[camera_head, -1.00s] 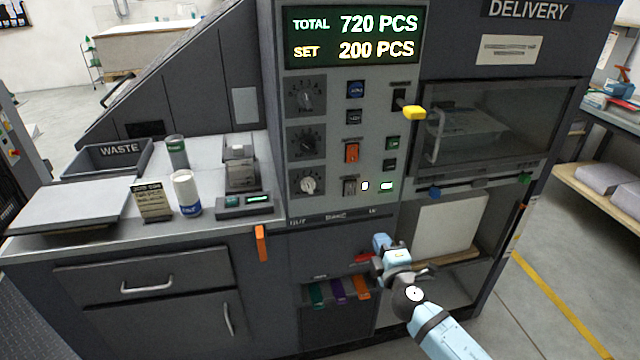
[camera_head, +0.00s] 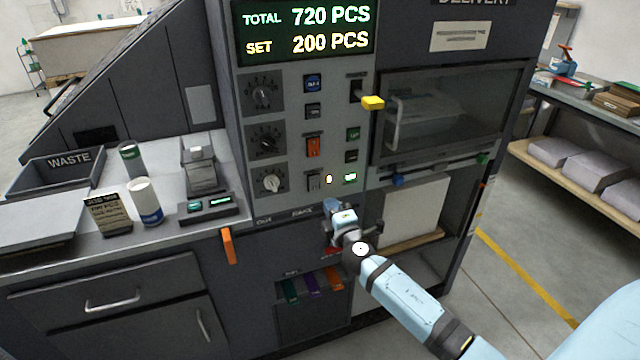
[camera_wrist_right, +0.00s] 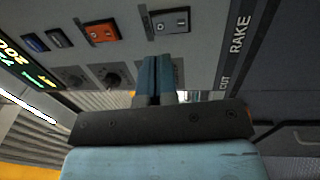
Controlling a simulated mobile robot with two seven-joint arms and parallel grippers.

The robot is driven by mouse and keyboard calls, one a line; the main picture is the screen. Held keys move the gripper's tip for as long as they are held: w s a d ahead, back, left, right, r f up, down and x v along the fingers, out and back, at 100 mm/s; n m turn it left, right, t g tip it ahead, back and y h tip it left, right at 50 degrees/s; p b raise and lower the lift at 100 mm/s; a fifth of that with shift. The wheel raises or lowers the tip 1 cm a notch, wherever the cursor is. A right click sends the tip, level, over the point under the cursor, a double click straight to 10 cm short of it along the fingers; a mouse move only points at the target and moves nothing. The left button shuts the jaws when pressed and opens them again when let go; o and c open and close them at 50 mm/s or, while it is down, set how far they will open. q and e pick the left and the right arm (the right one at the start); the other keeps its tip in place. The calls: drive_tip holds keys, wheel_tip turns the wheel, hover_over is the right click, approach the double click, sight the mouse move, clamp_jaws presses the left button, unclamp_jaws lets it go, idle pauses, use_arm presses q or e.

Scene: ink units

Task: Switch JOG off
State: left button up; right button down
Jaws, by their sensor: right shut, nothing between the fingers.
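The machine's control panel (camera_head: 298,118) carries an orange rocker switch (camera_head: 313,146) and, below it, a grey rocker switch (camera_head: 314,181). I cannot read the label JOG on either one. A small pale lamp (camera_head: 329,179) and a green-white lamp (camera_head: 350,178) glow beside the grey switch. In the right wrist view, the orange switch (camera_wrist_right: 101,31) and grey switch (camera_wrist_right: 169,22) lie beyond my fingers. My right gripper (camera_head: 332,206) is shut and empty, just below the grey switch in the head view. Its blue fingers (camera_wrist_right: 156,75) show together in the wrist view. My left gripper is out of view.
A yellow-tipped lever (camera_head: 372,103) sticks out at the panel's upper right. Rotary knobs (camera_head: 270,184) line the panel's left side. A glass delivery door (camera_head: 455,110) is to the right. An orange handle (camera_head: 229,245) hangs off the counter's front edge.

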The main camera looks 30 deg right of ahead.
sight(317, 180)
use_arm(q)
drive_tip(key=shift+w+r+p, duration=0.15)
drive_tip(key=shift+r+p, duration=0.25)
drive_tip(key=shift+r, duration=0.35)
use_arm(e)
drive_tip(key=x, duration=0.8)
drive_tip(key=shift+w, duration=0.15)
drive_tip(key=shift+r, duration=0.1)
drive_tip(key=shift+w+r+p, duration=0.2)
drive_tip(key=shift+r+p, duration=0.2)
drive_tip(key=shift+p, duration=0.7)
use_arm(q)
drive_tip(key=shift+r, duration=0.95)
use_arm(e)
drive_tip(key=shift+f, duration=0.3)
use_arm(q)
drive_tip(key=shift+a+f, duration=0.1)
use_arm(e)
drive_tip(key=shift+s+f+g, duration=0.1)
drive_tip(key=shift+g, duration=0.2)
